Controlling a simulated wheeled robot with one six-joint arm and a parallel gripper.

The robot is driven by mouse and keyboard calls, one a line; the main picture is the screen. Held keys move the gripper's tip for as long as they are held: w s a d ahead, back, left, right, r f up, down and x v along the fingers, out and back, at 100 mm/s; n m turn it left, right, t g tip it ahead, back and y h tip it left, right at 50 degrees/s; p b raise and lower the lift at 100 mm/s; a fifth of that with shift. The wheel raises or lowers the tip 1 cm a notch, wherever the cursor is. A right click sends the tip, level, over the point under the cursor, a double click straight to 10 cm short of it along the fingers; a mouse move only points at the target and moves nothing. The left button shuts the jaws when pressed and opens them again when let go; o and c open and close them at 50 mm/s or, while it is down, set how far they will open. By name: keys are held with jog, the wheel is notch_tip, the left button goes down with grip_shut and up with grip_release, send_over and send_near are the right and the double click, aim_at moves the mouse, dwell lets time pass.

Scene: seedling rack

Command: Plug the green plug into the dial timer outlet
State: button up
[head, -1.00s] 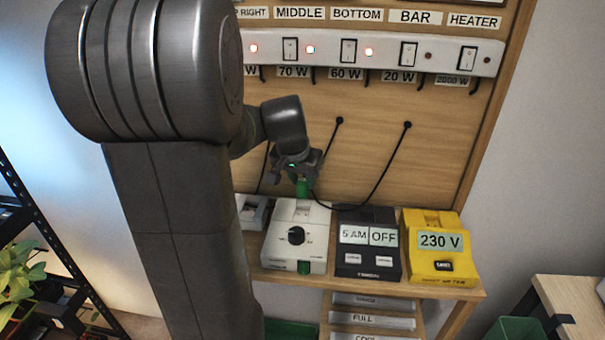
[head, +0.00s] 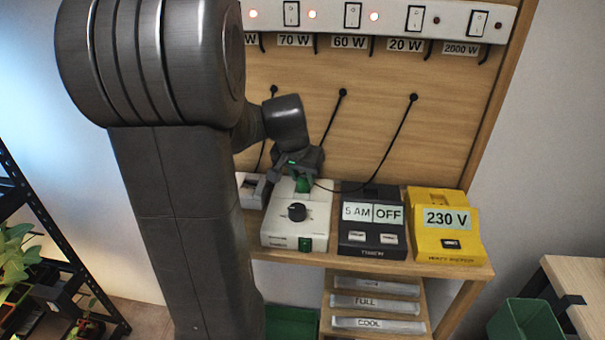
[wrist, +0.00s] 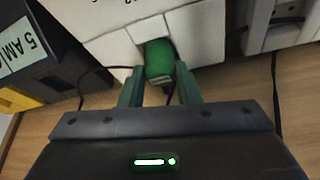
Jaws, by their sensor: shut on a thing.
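The dial timer is a white box with a black knob (head: 297,212) on the shelf, with a green piece (head: 305,244) at its front edge. The green plug (head: 303,185) is at the timer's back end, between the fingers of my gripper (head: 301,175). In the wrist view my gripper (wrist: 160,84) is shut on the plug (wrist: 158,58), which sits in a notch in the white timer housing (wrist: 112,45). The plug's prongs are hidden, so I cannot tell how deep it sits.
A black timer (head: 371,222) reading 5 AM OFF and a yellow meter (head: 441,226) reading 230 V stand to the right. Black cables hang from the wooden backboard (head: 370,140).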

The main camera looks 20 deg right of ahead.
jog(key=o, duration=1.1)
jog(key=v, duration=1.3)
jog(key=shift+s+r, duration=0.1)
jog(key=shift+r, duration=0.3)
jog(key=p+x, duration=0.1)
jog(key=x, duration=1.2)
jog(key=shift+w, duration=0.2)
jog(key=shift+s+r+p, duration=0.1)
jog(key=shift+r+p, duration=0.2)
jog(key=shift+r, duration=0.2)
jog(key=shift+f, duration=0.2)
